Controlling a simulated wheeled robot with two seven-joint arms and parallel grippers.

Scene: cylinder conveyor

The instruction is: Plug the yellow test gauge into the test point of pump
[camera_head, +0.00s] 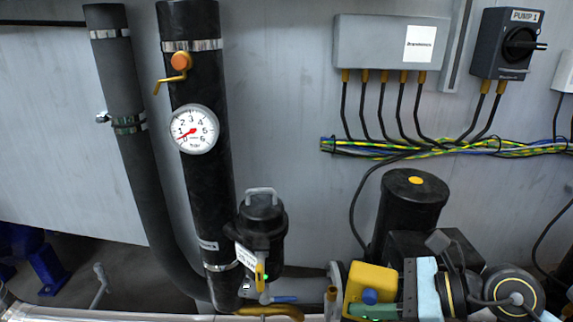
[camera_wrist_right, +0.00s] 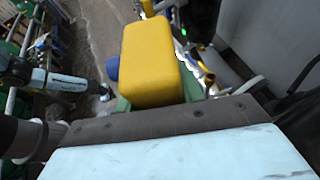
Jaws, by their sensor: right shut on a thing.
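The yellow test gauge (camera_head: 376,279) is a blocky yellow body with a blue round part on its side, low in the head view. It fills the upper middle of the right wrist view (camera_wrist_right: 150,62). My right gripper (camera_head: 374,311), with green fingers, is shut on it and holds it left of the light-blue palm. The pump's black motor (camera_head: 408,205), with an orange cap, stands just behind the gauge. A brass fitting (camera_head: 331,293) shows left of the gauge, apart from it; I cannot tell whether it is the test point. An arm, seemingly my left (camera_wrist_right: 62,79), shows in the wrist view; its jaws are unclear.
A black filter housing (camera_head: 261,222) and a thick black pipe with a dial gauge (camera_head: 194,129) stand to the left. A grey junction box (camera_head: 386,42), the PUMP 1 switch (camera_head: 507,44) and cables (camera_head: 440,148) are on the back wall. A blue-handled valve (camera_head: 284,299) sits low.

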